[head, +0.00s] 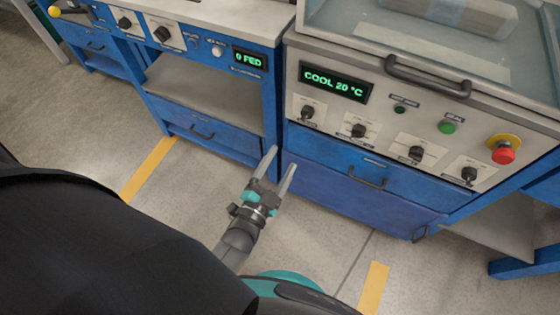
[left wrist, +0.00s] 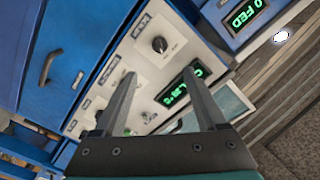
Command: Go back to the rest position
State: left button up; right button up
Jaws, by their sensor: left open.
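My left gripper (head: 277,172) is open and empty in the head view. It hangs in front of the blue machines, above the floor, with its fingers pointing away from me. In the left wrist view its two fingers (left wrist: 160,100) stand apart with nothing between them. Behind them is the control panel (left wrist: 140,65) with its knobs and green display. My right gripper is not in view.
The machine on the right has a "COOL 20 °C" display (head: 336,83), a red stop button (head: 503,152) and a drawer handle (head: 367,178). A second blue machine shows "0 FED" (head: 249,58). Grey floor with yellow strips (head: 148,168) lies in front.

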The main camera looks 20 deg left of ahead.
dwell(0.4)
pick_arm(q)
jog(key=s+a+f+n+g+p, duration=0.15)
jog(key=s+f+g, duration=0.35)
jog(key=f, duration=0.5)
jog(key=s+a+f+n+g, duration=0.1)
jog(key=s+f+n+g, duration=0.1)
jog(key=s+f+g, duration=0.5)
jog(key=s+a+f+n+g+y, duration=0.1)
jog(key=s+a+f+n+g, duration=0.2)
jog(key=s+a+f, duration=0.3)
jog(key=s+f, duration=0.3)
jog(key=s, duration=0.4)
jog(key=shift+s+f+g, duration=0.25)
jog(key=shift+f+g, duration=0.1)
jog(key=shift+g, duration=0.05)
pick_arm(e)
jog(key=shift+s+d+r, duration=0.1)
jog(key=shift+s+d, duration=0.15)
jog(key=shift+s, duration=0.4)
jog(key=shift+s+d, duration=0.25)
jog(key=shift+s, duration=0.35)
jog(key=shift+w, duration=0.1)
pick_arm(q)
jog(key=shift+n, duration=0.25)
